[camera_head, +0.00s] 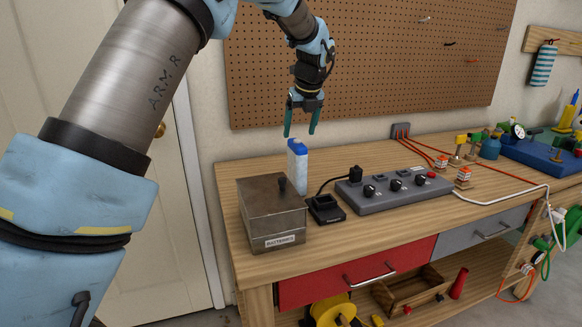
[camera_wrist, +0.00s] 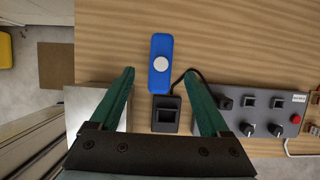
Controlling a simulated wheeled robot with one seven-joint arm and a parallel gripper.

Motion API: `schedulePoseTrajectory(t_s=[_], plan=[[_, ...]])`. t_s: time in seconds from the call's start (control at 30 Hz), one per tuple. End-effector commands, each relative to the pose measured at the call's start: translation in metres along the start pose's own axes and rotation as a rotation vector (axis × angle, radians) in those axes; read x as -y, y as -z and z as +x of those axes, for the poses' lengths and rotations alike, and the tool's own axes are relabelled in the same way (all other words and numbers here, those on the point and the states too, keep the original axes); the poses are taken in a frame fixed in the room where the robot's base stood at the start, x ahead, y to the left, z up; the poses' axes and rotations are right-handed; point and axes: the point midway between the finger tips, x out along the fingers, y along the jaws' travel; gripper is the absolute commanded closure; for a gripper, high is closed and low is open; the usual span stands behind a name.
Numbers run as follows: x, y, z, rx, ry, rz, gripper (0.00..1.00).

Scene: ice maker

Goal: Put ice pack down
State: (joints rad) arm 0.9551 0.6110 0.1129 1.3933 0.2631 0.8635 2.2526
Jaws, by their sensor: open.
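The ice pack (camera_head: 297,168) is a pale block with a blue top. It stands upright on the wooden workbench (camera_head: 350,160), behind the metal box and the small black dock. In the wrist view its blue top with a white round cap (camera_wrist: 161,63) shows from above, ahead of the fingertips and between their lines. My gripper (camera_head: 301,134) is above the ice pack with its green fingers apart. It is empty, and both fingers also show in the wrist view (camera_wrist: 160,73).
A metal box labelled "BATTERIES" (camera_head: 272,213) stands at the front left. A black dock (camera_head: 325,209) and a grey control panel with knobs (camera_head: 394,189) stand to its right, joined by a cable. A pegboard (camera_head: 360,60) is behind. Bare bench lies behind the panel.

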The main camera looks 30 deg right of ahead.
Motion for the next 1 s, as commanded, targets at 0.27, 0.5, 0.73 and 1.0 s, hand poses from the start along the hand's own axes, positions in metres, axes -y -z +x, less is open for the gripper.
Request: schedulePoseTrajectory(t_s=[0.27, 0.5, 0.73, 1.0], plan=[[-0.001, 0.000, 0.040, -0.002, -0.003, -0.002, 0.20], [-0.001, 0.001, 0.058, -0.004, -0.004, -0.002, 0.20], [0.000, 0.001, 0.090, -0.002, -0.003, -0.003, 0.20], [0.001, 0.001, 0.098, -0.001, -0.001, -0.004, 0.20]])
